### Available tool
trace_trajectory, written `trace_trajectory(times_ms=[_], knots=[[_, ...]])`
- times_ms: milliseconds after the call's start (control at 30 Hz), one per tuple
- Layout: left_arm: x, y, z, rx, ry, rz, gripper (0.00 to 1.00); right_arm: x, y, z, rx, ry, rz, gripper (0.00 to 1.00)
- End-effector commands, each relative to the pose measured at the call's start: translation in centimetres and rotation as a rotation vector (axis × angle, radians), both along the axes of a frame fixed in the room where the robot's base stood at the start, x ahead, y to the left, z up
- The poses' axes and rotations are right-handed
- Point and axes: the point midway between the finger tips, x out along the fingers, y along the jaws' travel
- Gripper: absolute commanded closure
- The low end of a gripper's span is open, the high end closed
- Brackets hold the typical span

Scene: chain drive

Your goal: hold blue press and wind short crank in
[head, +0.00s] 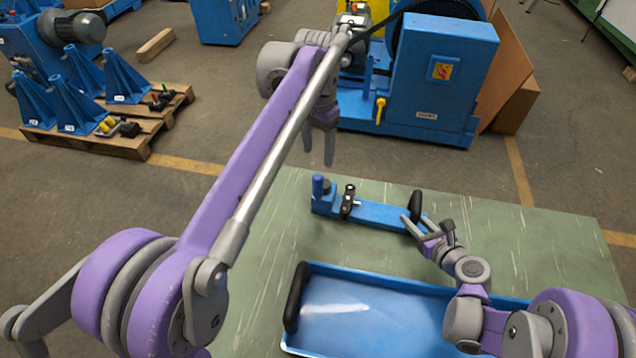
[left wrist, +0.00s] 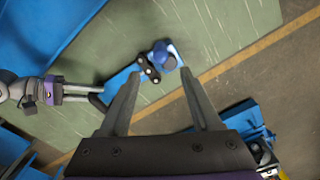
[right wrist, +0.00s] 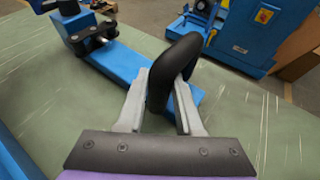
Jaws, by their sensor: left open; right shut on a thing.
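The blue press (head: 378,213) is a long blue bar on the green table, with a black loop handle (head: 415,205) at its right end. At its left end are an upright blue knob (head: 318,185) and a small black crank (head: 349,200). My right gripper (head: 412,222) is shut on the black handle (right wrist: 172,70), which stands between its fingers in the right wrist view. My left gripper (head: 320,155) is open and empty, above and behind the press's left end. In the left wrist view the crank (left wrist: 148,69) and the blue knob (left wrist: 160,52) show beyond its open fingers (left wrist: 158,85).
A blue tray (head: 400,283) with a black handle lies at the table's front. The green table (head: 520,240) is clear on the right. A blue machine (head: 430,85) stands behind the table. Pallets with blue stands (head: 75,105) are on the floor at left.

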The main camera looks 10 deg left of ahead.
Motion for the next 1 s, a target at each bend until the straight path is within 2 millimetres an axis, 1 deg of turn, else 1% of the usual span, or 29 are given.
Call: trace_trajectory(times_ms=[33,200,300,433,600,733,867,1000], knots=[[0.0,0.0,0.0,0.0,0.0,0.101,0.36,0.0,0.1,0.0,0.001,0.001,0.003,1.0],[0.0,0.0,-0.1,0.0,0.0,0.474,0.36,0.0,0.1,0.0,0.001,0.0,0.002,1.0],[0.0,0.0,-0.1,0.0,0.0,0.661,0.36,0.0,0.1,0.0,0.001,0.0,0.002,1.0],[0.0,0.0,-0.1,0.0,-0.001,0.843,0.36,0.0,0.1,0.0,0.001,0.0,0.002,1.0],[0.0,0.0,-0.2,0.0,-0.001,0.963,0.36,0.0,0.1,0.0,0.001,0.0,0.002,1.0],[0.0,0.0,-1.2,0.0,-0.001,0.984,0.36,0.0,0.1,0.0,0.001,0.0,0.002,1.0],[0.0,0.0,-3.2,0.0,-0.001,0.983,0.36,0.0,0.1,0.0,0.001,0.0,0.002,1.0],[0.0,0.0,-6.2,0.0,-0.001,0.983,0.36,0.0,0.1,0.0,0.001,0.0,0.002,1.0]])
